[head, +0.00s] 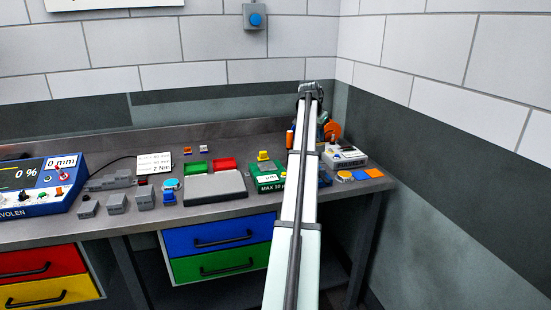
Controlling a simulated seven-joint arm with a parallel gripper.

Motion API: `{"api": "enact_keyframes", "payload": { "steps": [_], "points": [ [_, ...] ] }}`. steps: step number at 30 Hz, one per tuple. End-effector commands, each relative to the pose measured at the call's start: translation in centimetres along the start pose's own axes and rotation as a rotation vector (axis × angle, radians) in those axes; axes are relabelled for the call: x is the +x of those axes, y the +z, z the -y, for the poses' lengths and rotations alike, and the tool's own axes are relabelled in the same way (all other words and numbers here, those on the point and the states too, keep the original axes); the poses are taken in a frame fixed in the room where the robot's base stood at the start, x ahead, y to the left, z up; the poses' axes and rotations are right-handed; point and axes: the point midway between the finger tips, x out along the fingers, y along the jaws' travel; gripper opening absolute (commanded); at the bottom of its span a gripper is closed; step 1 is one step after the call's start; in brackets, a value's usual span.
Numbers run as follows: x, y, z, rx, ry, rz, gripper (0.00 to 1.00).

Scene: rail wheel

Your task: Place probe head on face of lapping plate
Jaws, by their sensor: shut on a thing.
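A flat grey plate (228,188), which looks like the lapping plate, lies on the bench left of my arm. Its top face is bare. I cannot pick out the probe head for certain. My arm crosses the view from the bottom to a dark joint near the back wall. My gripper is hidden behind it, so its jaws and anything in them do not show.
Small grey blocks (117,202) and a blue console (35,188) are at left. A grey-white device (345,158) and orange pads (373,172) are at right.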

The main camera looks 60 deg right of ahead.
Motion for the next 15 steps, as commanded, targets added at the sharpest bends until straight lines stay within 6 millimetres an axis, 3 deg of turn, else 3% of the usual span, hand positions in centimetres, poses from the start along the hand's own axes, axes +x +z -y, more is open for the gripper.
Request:
{"api": "enact_keyframes", "payload": {
  "steps": [4,8,15],
  "points": [
    [-0.6,0.3,0.8,-0.008,-0.006,-0.001,0.0],
    [-1.2,1.8,3.2,-0.036,-0.02,-0.001,0.0],
    [-4.0,6.9,10.5,-0.127,-0.062,-0.002,0.0]
  ]
}}
